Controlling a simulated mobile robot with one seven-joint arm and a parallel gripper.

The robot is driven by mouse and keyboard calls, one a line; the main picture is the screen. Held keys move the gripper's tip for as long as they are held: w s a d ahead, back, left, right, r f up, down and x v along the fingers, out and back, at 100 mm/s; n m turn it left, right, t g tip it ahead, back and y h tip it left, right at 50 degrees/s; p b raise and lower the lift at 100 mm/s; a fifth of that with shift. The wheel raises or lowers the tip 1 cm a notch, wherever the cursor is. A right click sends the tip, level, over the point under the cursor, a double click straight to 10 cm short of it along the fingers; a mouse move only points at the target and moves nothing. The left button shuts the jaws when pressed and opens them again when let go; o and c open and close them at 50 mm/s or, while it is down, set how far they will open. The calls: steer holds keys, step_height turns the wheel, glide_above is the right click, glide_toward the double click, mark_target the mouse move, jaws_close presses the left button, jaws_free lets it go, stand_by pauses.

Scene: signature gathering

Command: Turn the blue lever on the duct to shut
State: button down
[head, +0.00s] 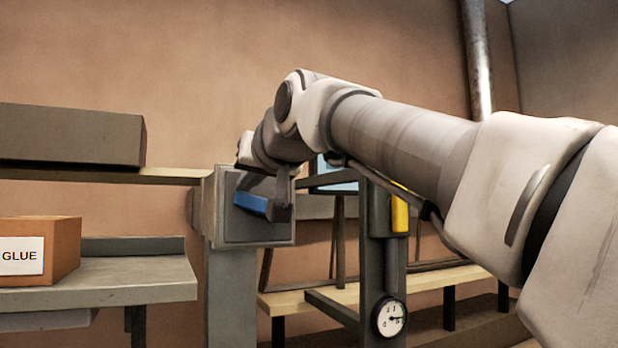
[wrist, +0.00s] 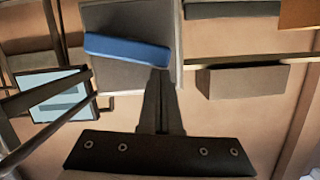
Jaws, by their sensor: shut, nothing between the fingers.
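The blue lever (head: 250,204) sticks out from the front of the grey duct box (head: 230,222). It lies close to horizontal, its right end slightly lower in the head view. In the wrist view the lever (wrist: 127,50) is a blue bar across the grey panel (wrist: 125,77). My gripper (head: 281,212) is at the lever's right end in the head view and hides part of it. In the wrist view my gripper's fingers (wrist: 160,75) are together and empty, their tips just below the bar's right end. I cannot tell whether they touch it.
A GLUE box (head: 60,250) stands on a grey bench (head: 110,290) at left. A long dark box (head: 70,135) lies on a shelf above. A post with a yellow part (head: 400,210) and a gauge (head: 390,317) stands right of the duct. A screen (wrist: 55,95) shows at left in the wrist view.

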steer(key=shift+s+a+f+n, duration=0.15)
steer(key=shift+a+f+n, duration=0.1)
steer(key=shift+f+n, duration=0.15)
steer(key=shift+a, duration=0.1)
stand_by(0.6)
steer(key=s+d+r, duration=0.5)
steer(key=s+r, duration=0.1)
steer(key=s, duration=0.2)
steer(key=shift+s+r+p, duration=0.2)
steer(key=shift+p, duration=0.25)
steer(key=shift+d, duration=0.1)
stand_by(0.4)
